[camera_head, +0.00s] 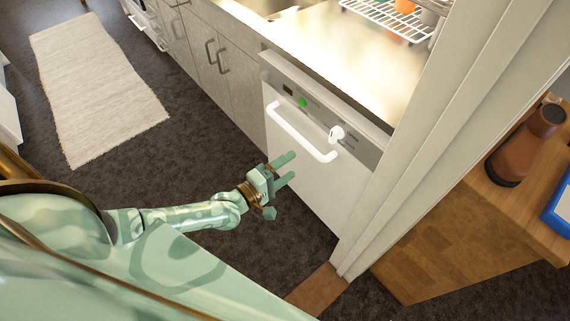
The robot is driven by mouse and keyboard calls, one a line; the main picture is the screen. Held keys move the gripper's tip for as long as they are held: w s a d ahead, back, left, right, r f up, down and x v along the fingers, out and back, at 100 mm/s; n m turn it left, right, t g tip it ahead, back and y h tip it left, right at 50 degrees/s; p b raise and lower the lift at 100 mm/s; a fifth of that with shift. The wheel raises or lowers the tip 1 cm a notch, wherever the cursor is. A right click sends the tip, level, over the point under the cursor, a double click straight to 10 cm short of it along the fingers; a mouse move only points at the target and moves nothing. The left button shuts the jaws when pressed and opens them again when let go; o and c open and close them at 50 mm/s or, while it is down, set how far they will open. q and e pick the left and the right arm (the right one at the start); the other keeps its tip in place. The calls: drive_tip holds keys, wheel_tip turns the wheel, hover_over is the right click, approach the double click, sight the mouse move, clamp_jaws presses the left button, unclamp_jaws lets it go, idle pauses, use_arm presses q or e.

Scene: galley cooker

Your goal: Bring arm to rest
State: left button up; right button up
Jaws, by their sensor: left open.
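My left arm reaches in from the left, and its left gripper (287,170) is open and empty. It hangs in front of the white dishwasher-like appliance (300,170), below and left of the white bar handle (300,133), and appears apart from it. The appliance door looks shut. My right gripper is not in view.
A pale door frame (440,130) stands right of the appliance. Beyond it, a wooden cabinet (440,245) bears a brown flask (525,145) and a blue item (558,212). A dish rack (375,14) sits on the counter. A light rug (95,85) lies on clear dark floor.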

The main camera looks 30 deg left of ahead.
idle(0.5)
use_arm(q)
drive_tip(key=s+a+f+m+g+y, duration=0.2)
drive_tip(key=s+a+f+m+g, duration=0.15)
drive_tip(key=f+m, duration=0.45)
drive_tip(key=s+a+f+m+g+y, duration=0.15)
drive_tip(key=s+f+m+g, duration=0.35)
drive_tip(key=f, duration=0.5)
drive_tip(key=s+a+f+m+g+y, duration=0.2)
drive_tip(key=s+a+f+m+g, duration=0.15)
drive_tip(key=s+f, duration=0.75)
drive_tip(key=s+d+f+g, duration=0.1)
drive_tip(key=s+d+g, duration=0.1)
drive_tip(key=s, duration=1.1)
drive_tip(key=s+d+f+m+g, duration=0.1)
drive_tip(key=s+d, duration=0.3)
drive_tip(key=s, duration=1)
drive_tip(key=shift+d+f+g+y, duration=0.35)
drive_tip(key=shift+f+g, duration=0.3)
drive_tip(key=shift+g, duration=0.25)
